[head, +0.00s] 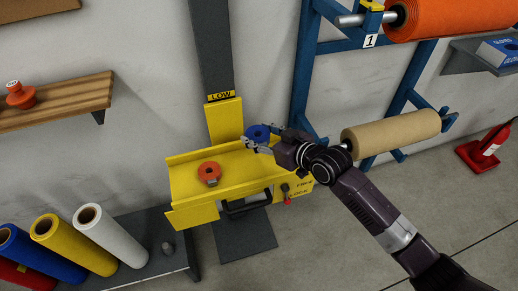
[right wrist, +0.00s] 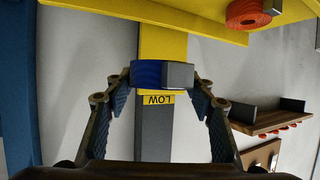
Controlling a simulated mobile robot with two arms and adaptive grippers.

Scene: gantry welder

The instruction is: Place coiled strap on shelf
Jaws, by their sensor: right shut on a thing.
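A blue coiled strap (head: 257,132) with a grey buckle is held between the fingers of my right gripper (head: 265,141), over the back right part of the yellow shelf (head: 236,159). The right wrist view shows the blue strap (right wrist: 147,74) between both fingertips (right wrist: 160,80), with the LOW label near it. An orange coiled strap (head: 208,172) lies on the yellow shelf, left of the gripper. Whether the blue strap touches the yellow shelf is hard to tell. A wooden shelf (head: 65,102) hangs on the left wall. My left gripper is not in view.
A blue rack (head: 304,62) with an orange roll (head: 450,16) and a tan roll (head: 392,132) stands right of the yellow shelf. A handle and knobs (head: 286,190) sit at its front. Coloured rolls (head: 95,228) lean at lower left.

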